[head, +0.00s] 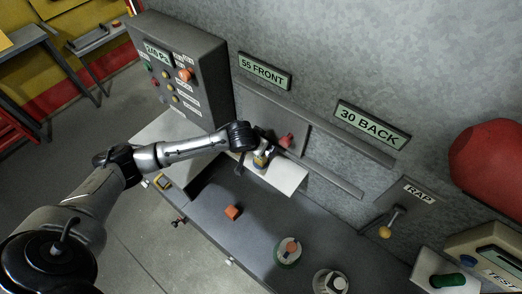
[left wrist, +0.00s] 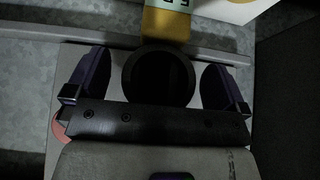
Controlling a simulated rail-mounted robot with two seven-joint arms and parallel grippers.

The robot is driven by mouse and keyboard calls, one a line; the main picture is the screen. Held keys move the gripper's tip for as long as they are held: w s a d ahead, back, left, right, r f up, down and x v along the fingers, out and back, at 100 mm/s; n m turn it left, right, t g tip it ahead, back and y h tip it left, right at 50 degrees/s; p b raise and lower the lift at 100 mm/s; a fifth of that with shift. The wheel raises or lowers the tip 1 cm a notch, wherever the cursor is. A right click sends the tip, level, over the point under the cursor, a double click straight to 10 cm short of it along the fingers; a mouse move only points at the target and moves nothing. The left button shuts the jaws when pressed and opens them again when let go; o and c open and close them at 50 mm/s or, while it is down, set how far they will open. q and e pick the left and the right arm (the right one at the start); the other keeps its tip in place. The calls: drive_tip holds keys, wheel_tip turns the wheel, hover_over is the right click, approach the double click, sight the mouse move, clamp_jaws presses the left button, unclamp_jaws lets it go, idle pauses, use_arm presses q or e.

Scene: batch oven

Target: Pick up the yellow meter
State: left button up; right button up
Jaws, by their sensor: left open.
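The yellow meter (left wrist: 167,24) shows at the top of the left wrist view, partly cut off by the frame edge, with a pale display bearing dark characters. In the head view a small yellow body, likely the same meter (head: 261,160), stands by the white shelf, partly covered by my left gripper (head: 259,147). In the left wrist view my left gripper (left wrist: 155,60) has its two dark fingers wide apart, with no meter between them. The meter lies just beyond the fingertips; I cannot tell whether they touch. My right gripper is not in view.
A white shelf (head: 287,178) juts from the wall below a red knob (head: 286,141). A control box (head: 185,75) stands at left.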

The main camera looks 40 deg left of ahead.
use_arm(q)
drive_tip(key=shift+f, duration=0.1)
drive_tip(key=c, duration=1.2)
drive_tip(key=shift+c, duration=1)
